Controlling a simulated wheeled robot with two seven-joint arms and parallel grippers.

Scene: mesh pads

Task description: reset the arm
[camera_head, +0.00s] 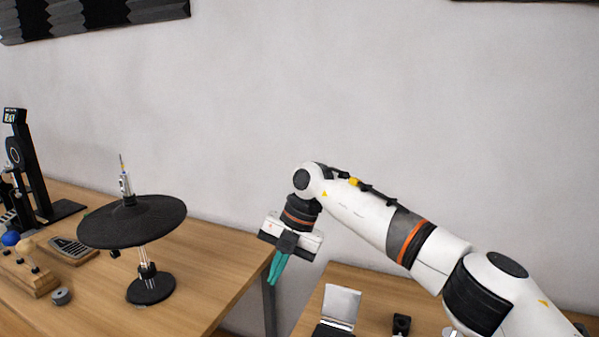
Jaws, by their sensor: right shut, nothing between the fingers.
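My right arm (375,215) comes in from the lower right, white with black and orange bands. Its gripper (273,283) hangs pointing down, with teal fingers close together and nothing between them. It is in front of the gap between two wooden tables, near the right end of the left table (215,265). My left gripper is not in view.
A round black disc (132,222) on a stand is on the left table. A black upright device (30,165), a wooden block with knobs (28,275) and a small grey cylinder (62,296) are further left. On the right table (375,283) are a white-lidded open box (340,306) and a small black object (401,324).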

